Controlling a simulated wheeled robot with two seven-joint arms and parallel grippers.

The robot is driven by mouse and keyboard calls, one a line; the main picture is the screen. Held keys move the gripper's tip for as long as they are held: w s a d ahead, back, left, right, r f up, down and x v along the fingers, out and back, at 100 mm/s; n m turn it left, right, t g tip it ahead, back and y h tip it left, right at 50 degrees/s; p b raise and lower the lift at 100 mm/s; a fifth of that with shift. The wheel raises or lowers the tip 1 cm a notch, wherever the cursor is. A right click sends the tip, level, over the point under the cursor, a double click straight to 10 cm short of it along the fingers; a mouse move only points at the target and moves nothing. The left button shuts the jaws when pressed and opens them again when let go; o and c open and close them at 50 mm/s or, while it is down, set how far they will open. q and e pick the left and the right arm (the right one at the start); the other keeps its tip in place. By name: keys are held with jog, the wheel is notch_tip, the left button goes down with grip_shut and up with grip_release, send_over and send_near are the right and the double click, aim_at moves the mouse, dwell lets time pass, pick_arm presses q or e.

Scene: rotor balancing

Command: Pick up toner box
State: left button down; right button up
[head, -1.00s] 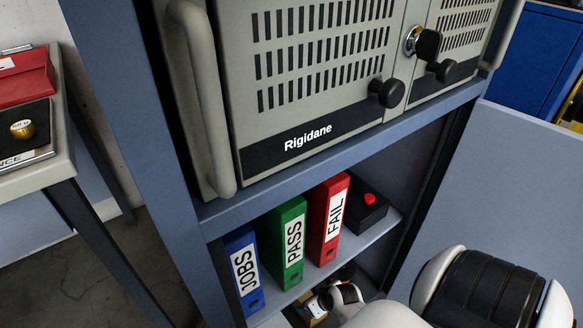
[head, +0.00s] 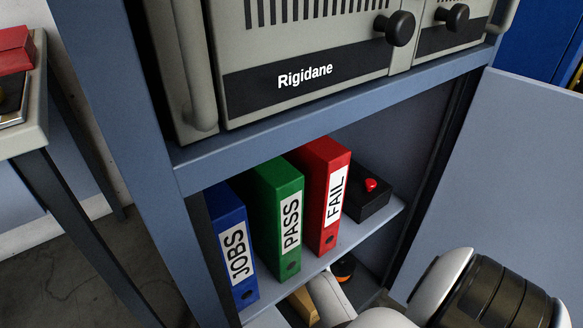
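A tan box-like thing (head: 304,306) shows in part on the lowest shelf, at the bottom of the head view. No label shows on it, so I cannot tell whether it is the toner box. My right arm comes in from the lower right, and its white link reaches into the lower shelf space beside the tan thing. My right gripper's fingers cannot be made out there, and I see no contact. My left gripper is out of view.
A blue JOBS binder (head: 232,250), a green PASS binder (head: 279,215) and a red FAIL binder (head: 326,195) stand on the shelf above. A black box with a red button (head: 369,196) sits beside them. The grey Rigidane unit (head: 300,80) is above. An open door panel (head: 490,190) stands right.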

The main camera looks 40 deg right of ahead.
jog(key=shift+w+f, duration=0.1)
jog(key=c, duration=1.4)
jog(key=shift+c, duration=0.6)
